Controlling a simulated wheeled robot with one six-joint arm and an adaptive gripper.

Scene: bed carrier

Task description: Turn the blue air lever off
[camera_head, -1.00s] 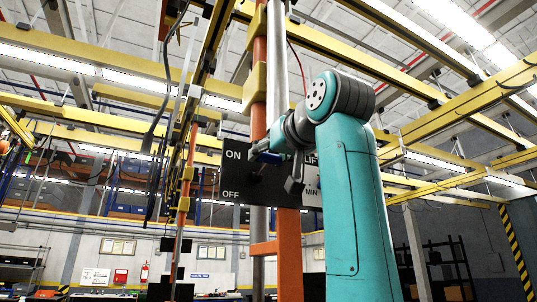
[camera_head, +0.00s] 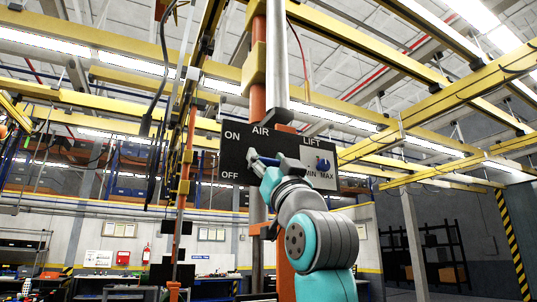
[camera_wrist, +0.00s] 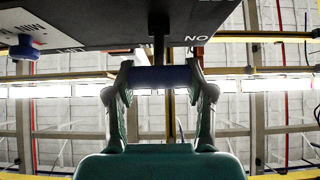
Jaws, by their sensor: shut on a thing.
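The black control panel (camera_head: 236,150) hangs on the post and reads ON, OFF, AIR, LIFT, MIN and MAX. The blue air lever (camera_head: 264,160) is at its middle, right of the ON and OFF words. In the wrist view the lever's blue bar (camera_wrist: 162,77) lies between my fingertips, on a dark stem (camera_wrist: 159,40) from the panel. My gripper (camera_head: 263,168) is shut on this bar; it also shows in the wrist view (camera_wrist: 160,85). Whether the lever points to ON or OFF I cannot tell.
A blue lift knob (camera_head: 323,165) sits on the white plate at the panel's right; it also shows in the wrist view (camera_wrist: 25,47). An orange post (camera_head: 285,270) stands behind my arm. Yellow beams (camera_head: 440,100) run overhead.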

